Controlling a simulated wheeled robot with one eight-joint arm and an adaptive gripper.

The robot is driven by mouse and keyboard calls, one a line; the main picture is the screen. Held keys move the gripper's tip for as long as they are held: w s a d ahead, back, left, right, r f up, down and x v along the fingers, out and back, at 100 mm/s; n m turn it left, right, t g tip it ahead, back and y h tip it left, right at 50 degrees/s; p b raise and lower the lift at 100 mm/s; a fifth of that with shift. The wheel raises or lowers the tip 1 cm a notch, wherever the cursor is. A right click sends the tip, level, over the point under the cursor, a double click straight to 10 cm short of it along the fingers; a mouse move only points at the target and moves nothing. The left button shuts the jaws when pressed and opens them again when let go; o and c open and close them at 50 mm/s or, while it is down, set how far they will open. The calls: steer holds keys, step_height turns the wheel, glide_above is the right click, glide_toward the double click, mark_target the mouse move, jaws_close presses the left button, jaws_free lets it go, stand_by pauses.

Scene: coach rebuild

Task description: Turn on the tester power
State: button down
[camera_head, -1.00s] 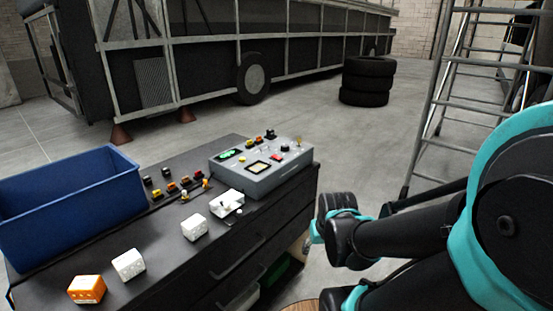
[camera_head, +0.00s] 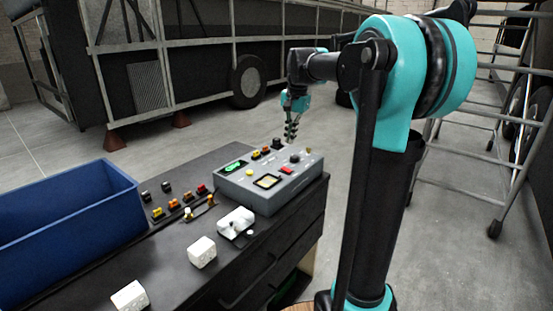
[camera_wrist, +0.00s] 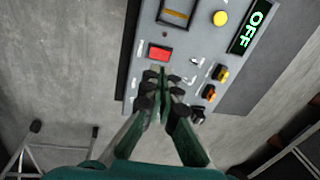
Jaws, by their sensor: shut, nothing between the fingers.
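The tester (camera_head: 262,207) is a grey box on the right end of the dark cabinet top. Its red switch (camera_head: 286,170) and green display (camera_head: 236,166) are on the sloped top face. In the wrist view the display (camera_wrist: 250,28) reads "OFF" and the red switch (camera_wrist: 159,52) is just beyond my fingertips. My gripper (camera_head: 290,140) is above the tester's back edge, pointing down. In the wrist view my gripper (camera_wrist: 163,76) has its fingers together and empty, over the panel, hiding part of it. I cannot tell any contact with the panel.
A blue bin (camera_head: 60,262) stands at the left of the cabinet. White blocks (camera_head: 202,252) and a white unit (camera_head: 236,221) lie in front of the tester. Several coloured connectors (camera_head: 173,205) sit left of it. A metal ladder (camera_head: 483,140) stands on the floor at right.

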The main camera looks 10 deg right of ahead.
mark_target(282, 168)
steer(key=shift+w+a+r+m, duration=0.2)
steer(key=shift+w+r, duration=0.4)
steer(key=shift+w+a+r+m, duration=0.2)
steer(key=shift+w+r, duration=0.4)
steer(key=f, duration=0.4)
steer(key=w+a+f, duration=0.1)
steer(key=f, duration=0.9)
steer(key=shift+w+a, duration=0.15)
steer(key=shift+a, duration=0.05)
steer(key=shift+w+a+f+g+h, duration=0.2)
steer(key=shift+f+g+h, duration=0.15)
steer(key=shift+g, duration=0.15)
steer(key=shift+d, duration=0.1)
steer(key=shift+s+d+r, duration=0.1)
steer(key=shift+s, duration=0.05)
steer(key=shift+s+d+r, duration=0.2)
steer(key=shift+s+d, duration=0.2)
steer(key=shift+s, duration=0.05)
